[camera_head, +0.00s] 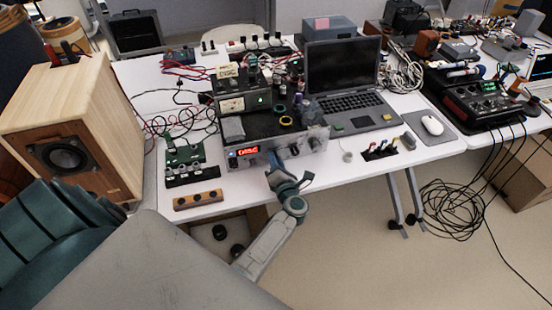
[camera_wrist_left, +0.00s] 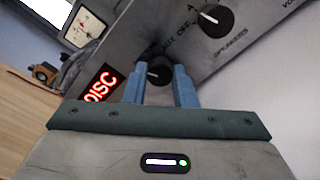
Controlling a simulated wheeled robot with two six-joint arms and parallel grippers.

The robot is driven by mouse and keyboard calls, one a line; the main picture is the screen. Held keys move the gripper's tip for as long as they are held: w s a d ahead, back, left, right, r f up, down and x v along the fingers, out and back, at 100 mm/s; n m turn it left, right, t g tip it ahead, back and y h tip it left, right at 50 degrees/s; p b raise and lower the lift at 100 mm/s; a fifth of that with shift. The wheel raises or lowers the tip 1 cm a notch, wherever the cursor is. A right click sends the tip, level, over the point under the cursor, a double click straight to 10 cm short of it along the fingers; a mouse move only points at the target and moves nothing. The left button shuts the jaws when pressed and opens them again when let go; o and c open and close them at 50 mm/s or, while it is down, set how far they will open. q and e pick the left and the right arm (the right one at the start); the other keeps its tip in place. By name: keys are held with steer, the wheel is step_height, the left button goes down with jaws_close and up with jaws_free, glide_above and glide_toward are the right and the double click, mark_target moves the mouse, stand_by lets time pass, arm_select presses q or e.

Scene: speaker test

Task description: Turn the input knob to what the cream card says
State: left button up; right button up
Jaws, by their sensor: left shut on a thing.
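The amplifier (camera_head: 300,141) stands at the table's front edge, its red display (camera_head: 246,151) lit. In the left wrist view the display (camera_wrist_left: 103,84) reads "DISC". My left gripper (camera_head: 275,161) is at the front panel. In the left wrist view its two blue fingers (camera_wrist_left: 160,70) are shut on a black knob (camera_wrist_left: 158,72) beside the display, one finger on each side. The knob's own label is mostly hidden. A small cream card (camera_head: 228,71) stands on the equipment behind; its writing is too small to read surely. My right gripper is not in view.
A second knob (camera_wrist_left: 215,20), labelled "SPEAKERS", is to the right on the panel. A laptop (camera_head: 345,80) is behind right, a wooden speaker (camera_head: 75,125) at left. A green circuit board (camera_head: 185,155) and a wooden block (camera_head: 198,199) lie left of the amplifier.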

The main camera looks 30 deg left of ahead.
arm_select(q)
steer(key=shift+m, duration=0.4)
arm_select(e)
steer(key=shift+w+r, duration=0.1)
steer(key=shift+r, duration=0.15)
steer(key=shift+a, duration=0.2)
arm_select(q)
steer(key=o, duration=1)
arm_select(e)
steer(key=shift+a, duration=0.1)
